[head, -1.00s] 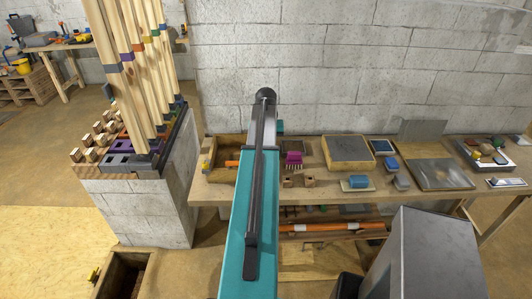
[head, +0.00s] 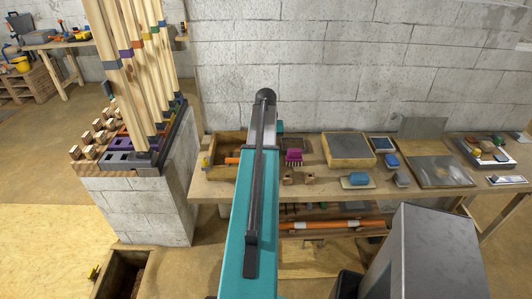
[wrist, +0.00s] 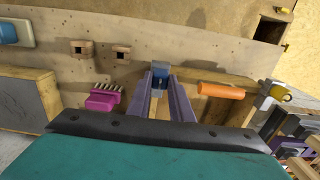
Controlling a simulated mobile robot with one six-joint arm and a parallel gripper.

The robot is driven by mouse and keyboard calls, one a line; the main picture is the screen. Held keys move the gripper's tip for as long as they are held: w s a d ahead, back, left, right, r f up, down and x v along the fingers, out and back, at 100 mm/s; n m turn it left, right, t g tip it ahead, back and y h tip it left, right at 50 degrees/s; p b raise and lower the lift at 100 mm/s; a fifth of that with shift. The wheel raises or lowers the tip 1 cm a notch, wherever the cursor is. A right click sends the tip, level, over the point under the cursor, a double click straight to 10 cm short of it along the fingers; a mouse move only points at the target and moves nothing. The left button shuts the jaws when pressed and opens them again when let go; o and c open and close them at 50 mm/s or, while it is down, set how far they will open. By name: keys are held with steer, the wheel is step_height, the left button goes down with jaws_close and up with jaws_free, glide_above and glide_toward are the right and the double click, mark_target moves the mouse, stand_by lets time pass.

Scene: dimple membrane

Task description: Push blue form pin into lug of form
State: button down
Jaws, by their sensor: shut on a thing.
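In the head view my teal arm hides the gripper and the pin. The form (head: 135,152), with coloured sockets and tall wooden posts, stands on the block pier at the left, well away from the gripper. I cannot make out its lug for the blue pin.
The wooden tray (head: 228,143) with an orange-handled tool (wrist: 221,90) lies beside the gripper. A magenta brush (wrist: 104,98) and two small wooden blocks lie on the other side. The workbench (head: 330,187) runs along the wall. A grey box (head: 425,255) stands at front right.

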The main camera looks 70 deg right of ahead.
steer(key=shift+f, duration=0.55)
steer(key=c, duration=1.5)
jaws_free()
steer(key=shift+r, duration=0.15)
steer(key=shift+r+p, duration=2.1)
steer(key=shift+r, duration=4.7)
